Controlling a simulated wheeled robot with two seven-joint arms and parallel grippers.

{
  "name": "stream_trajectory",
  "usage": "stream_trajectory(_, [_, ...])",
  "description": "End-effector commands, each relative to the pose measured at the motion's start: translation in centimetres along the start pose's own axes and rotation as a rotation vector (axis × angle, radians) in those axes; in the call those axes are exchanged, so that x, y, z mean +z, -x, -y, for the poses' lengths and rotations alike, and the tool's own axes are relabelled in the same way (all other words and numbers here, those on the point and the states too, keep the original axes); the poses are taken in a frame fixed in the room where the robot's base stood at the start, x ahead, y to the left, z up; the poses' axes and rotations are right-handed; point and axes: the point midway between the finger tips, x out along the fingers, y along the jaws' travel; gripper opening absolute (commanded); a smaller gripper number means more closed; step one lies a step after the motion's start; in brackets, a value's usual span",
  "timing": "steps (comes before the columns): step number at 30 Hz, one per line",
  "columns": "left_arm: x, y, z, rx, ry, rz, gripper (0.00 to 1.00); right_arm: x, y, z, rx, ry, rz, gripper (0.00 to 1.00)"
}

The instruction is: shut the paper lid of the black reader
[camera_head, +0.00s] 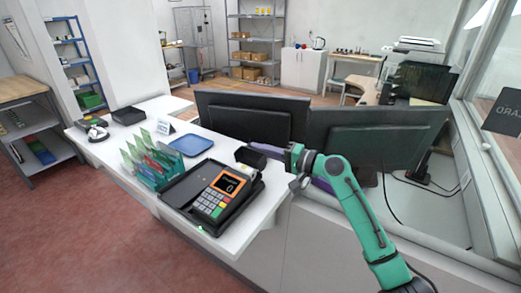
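The black reader (219,196) sits in a black tray at the near end of the white counter. It has an orange-framed screen and coloured keys. At its back end, a dark raised flap (250,158) looks like the paper lid, standing open, with a pale patch below it that may be paper. My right gripper (274,152) is just right of the flap, at the end of my green arm. Its fingers are dark against the monitor, so I cannot tell their opening or whether they touch the flap. My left gripper is out of view.
Two black monitors (252,116) stand behind the counter, close to my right arm. Green and red cards in a rack (150,166) stand left of the reader. A blue tray (191,145) lies behind them. The counter's front edge is clear.

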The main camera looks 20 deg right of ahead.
Motion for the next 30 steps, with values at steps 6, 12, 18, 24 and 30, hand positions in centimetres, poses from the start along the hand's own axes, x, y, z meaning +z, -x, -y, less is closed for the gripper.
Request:
stream_trajectory(6, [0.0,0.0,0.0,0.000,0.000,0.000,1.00,0.1,0.0,-0.2,0.004,-0.002,0.003,0.00])
stream_trajectory(12, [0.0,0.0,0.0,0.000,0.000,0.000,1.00,0.1,0.0,-0.2,0.004,-0.002,0.003,0.00])
stream_trajectory(18, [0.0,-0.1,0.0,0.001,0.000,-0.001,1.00,0.2,0.0,-0.2,0.005,0.004,0.004,0.00])
stream_trajectory(24, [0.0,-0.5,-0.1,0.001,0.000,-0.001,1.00,0.4,-0.1,-0.1,0.008,0.050,0.005,0.00])
stream_trajectory(30, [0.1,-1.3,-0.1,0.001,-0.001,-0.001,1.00,0.9,-0.1,0.1,0.017,0.161,0.005,0.00])
